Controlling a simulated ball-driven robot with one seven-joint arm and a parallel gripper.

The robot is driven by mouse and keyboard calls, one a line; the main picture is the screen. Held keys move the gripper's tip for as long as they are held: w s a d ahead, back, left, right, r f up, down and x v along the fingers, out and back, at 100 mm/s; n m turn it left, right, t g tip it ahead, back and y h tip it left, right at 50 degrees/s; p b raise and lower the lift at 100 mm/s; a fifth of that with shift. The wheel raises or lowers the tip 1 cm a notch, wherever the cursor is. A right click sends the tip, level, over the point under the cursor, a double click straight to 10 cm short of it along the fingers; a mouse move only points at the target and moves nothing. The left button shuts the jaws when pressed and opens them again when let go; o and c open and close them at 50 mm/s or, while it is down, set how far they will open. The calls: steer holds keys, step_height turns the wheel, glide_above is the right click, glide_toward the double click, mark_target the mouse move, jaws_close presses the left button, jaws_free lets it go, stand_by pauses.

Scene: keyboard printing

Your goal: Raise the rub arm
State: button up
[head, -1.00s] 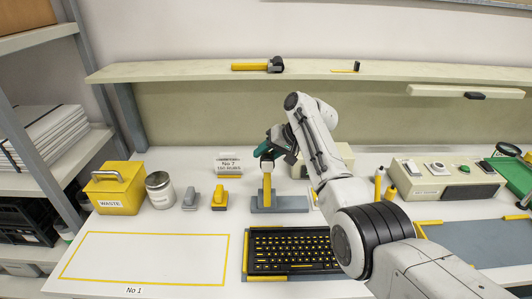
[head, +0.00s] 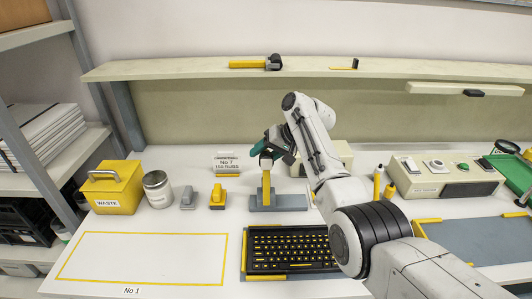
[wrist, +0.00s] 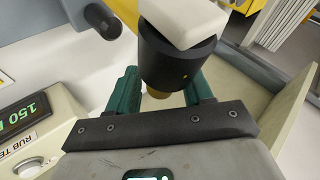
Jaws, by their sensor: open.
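In the head view a yellow upright (head: 266,186) stands on a grey base (head: 290,202) at mid-table, with a pale and dark head at its top; which part is the rub arm I cannot tell for sure. My gripper (head: 260,149), with green fingers, is at the top of this upright. In the wrist view my gripper (wrist: 160,98) is open, with a finger on each side of a black cylinder (wrist: 176,62) that carries a white block (wrist: 185,18). Whether the fingers touch the cylinder is unclear.
A console with a green "150" display (wrist: 22,118) and "RUB TE…" label is close on the left in the wrist view. A keyboard (head: 290,249) lies in front of the base. A waste box (head: 113,188) and a can (head: 157,189) stand left. A shelf (head: 200,70) runs behind.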

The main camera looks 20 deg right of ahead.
steer(key=v, duration=1)
steer(key=shift+s+d+r+b, duration=0.2)
steer(key=shift+r+b, duration=0.05)
steer(key=shift+b, duration=0.2)
